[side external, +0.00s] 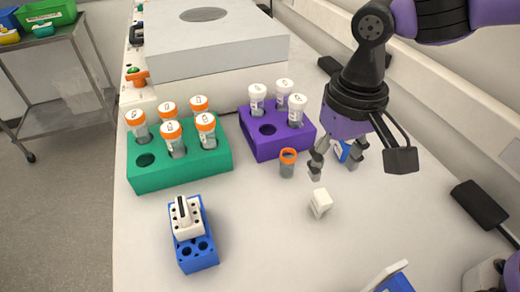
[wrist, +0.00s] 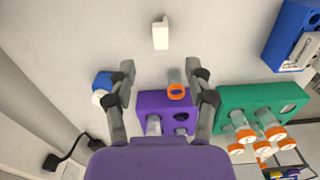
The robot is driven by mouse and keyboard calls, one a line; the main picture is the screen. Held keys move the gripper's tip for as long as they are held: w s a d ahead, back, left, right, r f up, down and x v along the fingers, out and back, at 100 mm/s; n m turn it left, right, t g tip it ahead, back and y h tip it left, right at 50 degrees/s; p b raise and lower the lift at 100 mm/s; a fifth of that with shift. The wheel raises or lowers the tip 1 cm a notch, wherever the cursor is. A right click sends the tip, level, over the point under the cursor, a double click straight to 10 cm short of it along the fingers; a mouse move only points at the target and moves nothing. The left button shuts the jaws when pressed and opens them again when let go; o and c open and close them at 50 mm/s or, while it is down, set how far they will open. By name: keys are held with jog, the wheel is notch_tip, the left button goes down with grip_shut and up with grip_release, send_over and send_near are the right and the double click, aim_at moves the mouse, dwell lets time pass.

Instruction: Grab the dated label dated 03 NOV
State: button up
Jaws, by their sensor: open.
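No date is legible in either view, so I cannot tell for certain which thing is the label dated 03 NOV. A small white block (side external: 321,203) stands alone on the bench; in the wrist view the white block (wrist: 160,36) is beyond the fingertips. A blue-and-white object (side external: 343,151) is partly hidden behind my fingers; it also shows left of them in the wrist view (wrist: 103,84). My gripper (side external: 337,165) is open above the bench with nothing between its fingers; in the wrist view it is also spread (wrist: 161,70).
A green rack (side external: 180,176) holds several orange-capped tubes. A blue holder (side external: 198,255) with a white piece is at front left. The bench around the white block is clear.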

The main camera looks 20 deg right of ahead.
aim_at(324, 196)
notch_tip(324, 196, down, 10)
jog(key=shift+w+f, duration=0.1)
jog(key=c, duration=0.8)
